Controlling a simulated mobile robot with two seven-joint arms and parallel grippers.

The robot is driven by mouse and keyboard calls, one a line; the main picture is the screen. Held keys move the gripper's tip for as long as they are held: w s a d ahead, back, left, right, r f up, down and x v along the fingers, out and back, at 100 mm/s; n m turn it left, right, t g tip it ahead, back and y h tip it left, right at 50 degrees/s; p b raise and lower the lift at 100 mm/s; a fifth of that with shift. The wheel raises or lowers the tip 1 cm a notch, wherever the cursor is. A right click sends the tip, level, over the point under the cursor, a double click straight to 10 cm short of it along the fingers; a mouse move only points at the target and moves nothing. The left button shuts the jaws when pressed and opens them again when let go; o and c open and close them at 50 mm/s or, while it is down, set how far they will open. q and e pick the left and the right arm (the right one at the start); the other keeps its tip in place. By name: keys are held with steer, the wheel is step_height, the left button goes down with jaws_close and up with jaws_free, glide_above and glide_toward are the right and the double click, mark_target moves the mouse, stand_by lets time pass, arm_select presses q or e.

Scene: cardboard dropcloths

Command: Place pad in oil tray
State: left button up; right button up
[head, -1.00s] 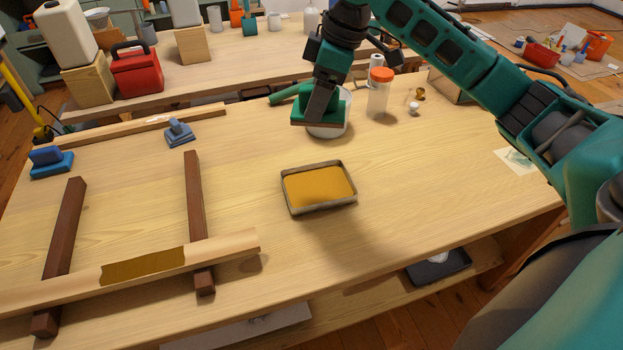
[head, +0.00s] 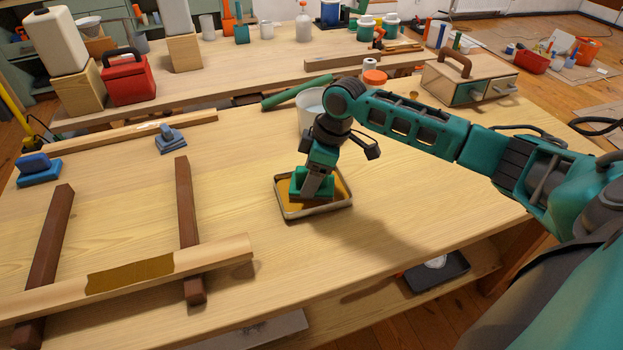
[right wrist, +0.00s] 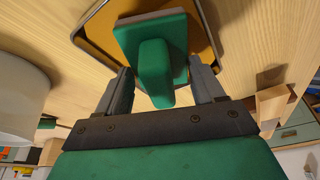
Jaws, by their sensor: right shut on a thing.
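The oil tray (head: 318,211) is a shallow metal tray with amber oil, on the middle of the workbench. My right gripper (head: 312,190) is over it, shut on the green pad (head: 298,184). In the right wrist view the pad (right wrist: 181,30) has a raised green handle between the fingers of the gripper (right wrist: 158,92). The pad is within the outline of the tray (right wrist: 88,40), over the oil. I cannot tell whether its underside touches the oil. My left gripper is not in view.
A white bucket (head: 309,105) stands just behind the tray. A board with a brown oiled patch (head: 130,274) lies across two dark strips at left. Blue pads (head: 170,141) sit on the left of the bench. The bench right of the tray is clear.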

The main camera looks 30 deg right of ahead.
steer(key=shift+f, duration=0.5)
steer(key=shift+f, duration=0.1)
steer(key=o, duration=0.9)
steer(key=shift+o, duration=0.2)
steer(key=p+v, duration=0.1)
steer(key=v, duration=1.1)
